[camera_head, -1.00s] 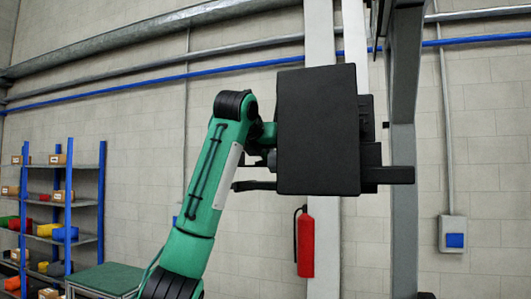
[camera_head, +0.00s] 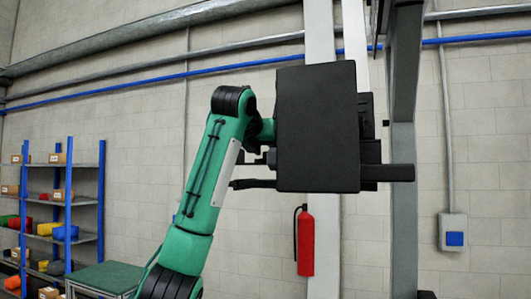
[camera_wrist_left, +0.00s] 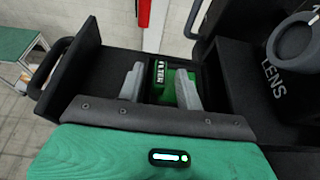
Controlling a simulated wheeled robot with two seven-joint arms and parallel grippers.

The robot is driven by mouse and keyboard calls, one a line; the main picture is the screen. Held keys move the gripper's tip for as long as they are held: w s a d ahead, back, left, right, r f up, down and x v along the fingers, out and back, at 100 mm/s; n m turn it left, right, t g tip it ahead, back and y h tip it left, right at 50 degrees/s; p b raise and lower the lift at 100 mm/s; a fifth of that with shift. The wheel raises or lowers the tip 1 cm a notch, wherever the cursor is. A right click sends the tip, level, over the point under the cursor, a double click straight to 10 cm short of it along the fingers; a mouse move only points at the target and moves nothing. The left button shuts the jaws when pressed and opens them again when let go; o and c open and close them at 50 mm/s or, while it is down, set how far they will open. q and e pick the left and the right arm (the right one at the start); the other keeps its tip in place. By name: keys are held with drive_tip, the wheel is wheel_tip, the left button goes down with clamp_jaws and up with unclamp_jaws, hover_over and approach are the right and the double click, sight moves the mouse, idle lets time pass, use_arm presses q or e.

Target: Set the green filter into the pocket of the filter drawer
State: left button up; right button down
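The green filter (camera_wrist_left: 160,72), with white lettering, sits low in the dark pocket of the black filter drawer (camera_wrist_left: 100,63) in the left wrist view. The drawer is pulled out and has a black handle (camera_wrist_left: 45,72) at its left end. My left gripper (camera_wrist_left: 161,82) has its two grey fingers apart, one on either side of the filter. A narrow dark gap shows beside the left finger; contact at the right finger cannot be told. In the head view my green left arm reaches behind a large black box (camera_head: 318,128), which hides the fingers and the filter. My right gripper is out of view.
A black housing marked LENS (camera_wrist_left: 270,80) with a round knob stands close right of my left gripper. A green-topped table (camera_head: 103,277) and a blue shelf rack (camera_head: 70,190) stand at the left. A red fire extinguisher (camera_head: 306,242) hangs behind.

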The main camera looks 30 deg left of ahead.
use_arm(q)
drive_tip(key=b+v, duration=0.2)
drive_tip(key=v, duration=0.9)
drive_tip(key=shift+b, duration=0.4)
drive_tip(key=shift+s, duration=0.1)
drive_tip(key=shift+f, duration=0.15)
